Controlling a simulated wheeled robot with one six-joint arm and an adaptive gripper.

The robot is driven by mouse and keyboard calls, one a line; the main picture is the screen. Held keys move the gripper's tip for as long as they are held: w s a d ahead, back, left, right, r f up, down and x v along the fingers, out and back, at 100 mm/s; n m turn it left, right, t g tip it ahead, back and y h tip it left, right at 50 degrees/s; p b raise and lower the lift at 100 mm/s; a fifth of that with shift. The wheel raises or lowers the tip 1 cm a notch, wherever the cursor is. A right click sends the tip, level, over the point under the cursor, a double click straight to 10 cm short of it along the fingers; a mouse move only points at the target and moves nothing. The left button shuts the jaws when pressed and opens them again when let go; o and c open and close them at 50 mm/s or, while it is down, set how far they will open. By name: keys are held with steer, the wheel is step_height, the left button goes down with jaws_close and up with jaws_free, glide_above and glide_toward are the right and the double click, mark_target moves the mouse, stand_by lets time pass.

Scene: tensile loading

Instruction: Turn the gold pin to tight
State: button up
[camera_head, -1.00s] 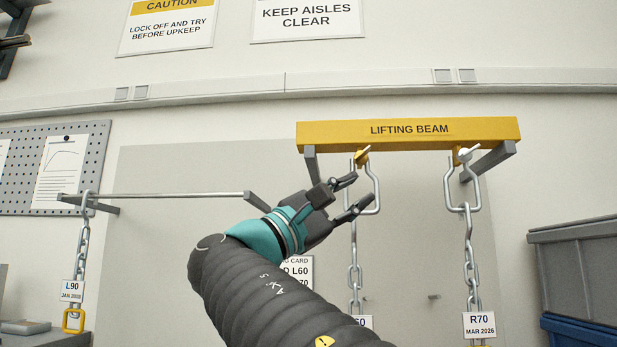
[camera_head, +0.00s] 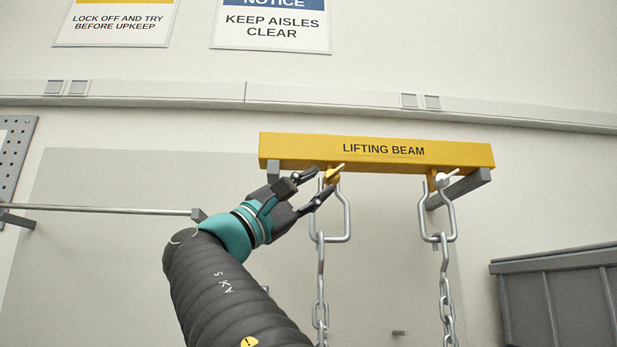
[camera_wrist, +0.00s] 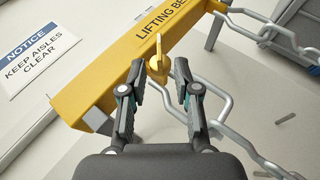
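The gold pin (camera_head: 333,175) sits under the left part of the yellow lifting beam (camera_head: 377,154), at the top of the left chain's shackle (camera_head: 347,215). In the wrist view the gold pin (camera_wrist: 157,65) shows its flat head standing up just beyond the fingertips. My gripper (camera_head: 322,183) is just left of the pin, fingers apart and pointing at it. In the wrist view my gripper (camera_wrist: 159,72) is open, with the pin lined up in the gap and nothing held. Whether a finger touches the pin cannot be told.
A silver pin (camera_head: 440,181) with its own shackle and chain (camera_head: 446,290) hangs at the beam's right. A grey bin (camera_head: 560,300) stands at lower right. A horizontal rail (camera_head: 100,209) is on the left wall. The left chain (camera_head: 320,290) hangs close to my gripper.

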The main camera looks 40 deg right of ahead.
mark_target(326, 179)
steer(key=p+x, duration=0.1)
steer(key=x, duration=0.4)
steer(key=shift+d+r, duration=0.2)
steer(key=shift+d, duration=0.05)
jaws_close()
